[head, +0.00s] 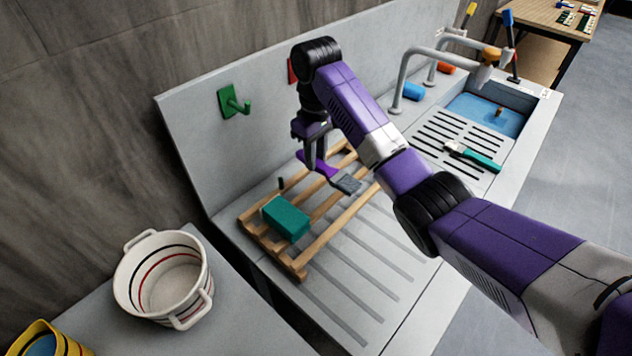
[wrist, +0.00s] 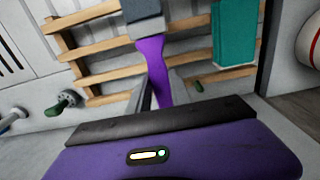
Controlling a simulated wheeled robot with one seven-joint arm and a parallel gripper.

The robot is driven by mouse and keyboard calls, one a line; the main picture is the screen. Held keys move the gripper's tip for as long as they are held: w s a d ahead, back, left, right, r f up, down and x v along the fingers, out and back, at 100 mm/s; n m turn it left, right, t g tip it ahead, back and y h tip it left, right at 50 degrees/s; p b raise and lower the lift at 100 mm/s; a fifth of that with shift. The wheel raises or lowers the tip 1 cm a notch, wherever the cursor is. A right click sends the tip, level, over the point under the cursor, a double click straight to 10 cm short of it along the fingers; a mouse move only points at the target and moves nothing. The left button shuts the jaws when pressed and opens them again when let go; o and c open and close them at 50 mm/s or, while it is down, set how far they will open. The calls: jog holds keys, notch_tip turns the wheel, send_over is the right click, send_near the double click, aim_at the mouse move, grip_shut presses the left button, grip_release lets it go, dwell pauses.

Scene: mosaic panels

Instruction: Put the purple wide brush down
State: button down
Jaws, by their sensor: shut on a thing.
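The purple wide brush (head: 322,168) has a purple handle and a grey bristle head. My gripper (head: 312,163) is shut on its handle and holds it over the wooden slatted rack (head: 301,262). In the wrist view the brush (wrist: 152,62) points away from my gripper (wrist: 152,100), with its grey head at the top edge. The rack's slats (wrist: 100,50) show behind it. I cannot tell whether the brush touches the slats. A teal block (head: 286,217) lies on the rack, left of the brush, and also shows in the wrist view (wrist: 234,32).
A green hook (head: 232,102) and a partly hidden red one are on the back panel. A white striped bucket (head: 163,279) stands at lower left. A teal-handled brush (head: 474,157) lies on the drainer beside the blue sink (head: 487,114). The grooved counter in front is clear.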

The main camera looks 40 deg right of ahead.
aim_at(316, 184)
jog(key=shift+f, duration=3.15)
jog(key=c, duration=1.2)
grip_release()
notch_tip(316, 184, up, 12)
jog(key=p, duration=0.4)
